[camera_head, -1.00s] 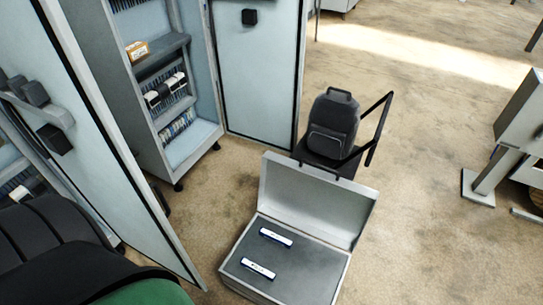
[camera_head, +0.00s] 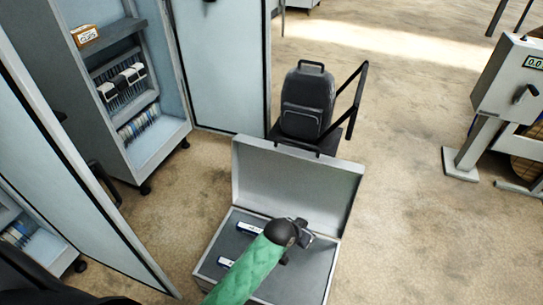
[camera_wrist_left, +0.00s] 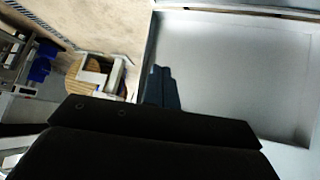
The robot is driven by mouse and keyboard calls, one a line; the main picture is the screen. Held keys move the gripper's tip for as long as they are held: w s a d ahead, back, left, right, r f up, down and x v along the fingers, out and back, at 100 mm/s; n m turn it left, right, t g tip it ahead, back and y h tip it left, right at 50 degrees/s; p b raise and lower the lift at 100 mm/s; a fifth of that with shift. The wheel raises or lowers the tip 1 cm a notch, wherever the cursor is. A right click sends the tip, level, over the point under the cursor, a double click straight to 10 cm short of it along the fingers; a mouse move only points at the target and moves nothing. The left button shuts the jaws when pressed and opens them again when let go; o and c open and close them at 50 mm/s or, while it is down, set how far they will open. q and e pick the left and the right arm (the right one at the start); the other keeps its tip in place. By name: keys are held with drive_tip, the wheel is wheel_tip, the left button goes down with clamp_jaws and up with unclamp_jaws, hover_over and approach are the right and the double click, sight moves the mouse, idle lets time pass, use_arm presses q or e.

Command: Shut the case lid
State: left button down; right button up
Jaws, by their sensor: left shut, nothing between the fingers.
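The grey case stands on the floor with its lid (camera_head: 295,180) open, tilted up and back from the rear edge. Its dark tray (camera_head: 315,262) holds two white-and-blue bars, one at the back (camera_head: 247,229) and one nearer (camera_head: 227,262), partly hidden by my arm. My left gripper (camera_head: 306,231) is over the case, in front of the lid's inner face, shut and empty. In the left wrist view the lid's pale inside (camera_wrist_left: 235,75) fills the right, and my fingers (camera_wrist_left: 160,85) show at its left edge. I cannot tell whether they touch it. My right gripper is out of view.
A black backpack (camera_head: 307,100) sits on a dark chair (camera_head: 338,130) right behind the lid. An open cabinet (camera_head: 160,150) with its doors stands at the left. A grey machine (camera_head: 505,85) stands at the right. The floor right of the case is clear.

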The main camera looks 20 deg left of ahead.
use_arm(q)
drive_tip(key=w+r, duration=0.3)
drive_tip(key=w, duration=0.7)
drive_tip(key=m+y, duration=0.1)
approach(313, 159)
wheel_tip(313, 159, down, 3)
drive_tip(key=d, duration=0.3)
drive_tip(key=w+a+r+n+y, duration=0.1)
drive_tip(key=w+a+r, duration=0.55)
drive_tip(key=w, duration=0.25)
drive_tip(key=w+a+r+y, duration=0.1)
drive_tip(key=w+a+r, duration=0.4)
drive_tip(key=w+r, duration=0.3)
drive_tip(key=s+a+f+n+g, duration=0.1)
drive_tip(key=a+f+n+g, duration=0.4)
drive_tip(key=a+f, duration=0.55)
drive_tip(key=s+f+m+g+p, duration=0.1)
drive_tip(key=s+f, duration=0.2)
drive_tip(key=f, duration=0.5)
drive_tip(key=shift+a+y, duration=0.2)
drive_tip(key=shift+y, duration=0.2)
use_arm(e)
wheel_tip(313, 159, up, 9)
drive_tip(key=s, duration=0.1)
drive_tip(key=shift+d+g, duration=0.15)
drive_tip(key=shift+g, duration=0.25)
